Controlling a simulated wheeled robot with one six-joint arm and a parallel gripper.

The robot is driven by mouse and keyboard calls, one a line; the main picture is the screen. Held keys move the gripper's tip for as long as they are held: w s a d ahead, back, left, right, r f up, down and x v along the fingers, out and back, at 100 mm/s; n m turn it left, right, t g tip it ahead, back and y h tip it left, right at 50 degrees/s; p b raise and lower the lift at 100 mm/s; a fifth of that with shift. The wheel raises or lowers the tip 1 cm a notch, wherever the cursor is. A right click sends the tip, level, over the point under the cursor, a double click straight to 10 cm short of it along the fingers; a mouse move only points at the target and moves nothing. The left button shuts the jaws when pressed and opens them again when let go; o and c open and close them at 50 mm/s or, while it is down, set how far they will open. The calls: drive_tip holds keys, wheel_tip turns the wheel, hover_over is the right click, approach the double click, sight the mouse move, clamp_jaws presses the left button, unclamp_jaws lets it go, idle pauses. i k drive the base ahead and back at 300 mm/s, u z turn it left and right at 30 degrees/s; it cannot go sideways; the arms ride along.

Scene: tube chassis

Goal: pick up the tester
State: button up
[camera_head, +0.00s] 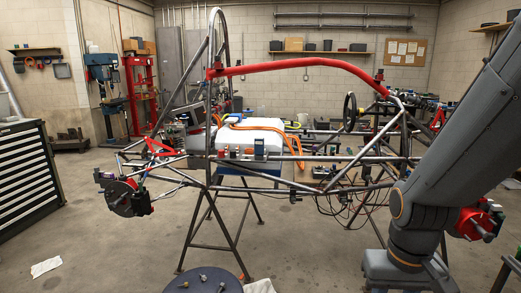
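A small dark box with a blue edge (260,147) sits at the near side rail of the tube chassis, in front of the white battery-like box. It may be the tester, but it is too small to tell for sure. My grey arm (432,150) fills the right side of the head view. Its end runs out of the picture, so my gripper is not seen.
The tube chassis (240,178) with a red top tube (290,66) rests on trestle stands mid-floor. A round dark stool top (205,284) holding small parts is at the bottom. A black tool cabinet (28,175) stands left. Floor between cabinet and chassis is mostly clear.

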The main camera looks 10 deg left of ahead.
sight(259, 142)
drive_tip(key=k, duration=0.5)
drive_tip(key=z, duration=1.65)
drive_tip(key=i, duration=1.3)
drive_tip(key=u, duration=2.3)
drive_tip(key=i, duration=0.8)
drive_tip(key=z, duration=0.35)
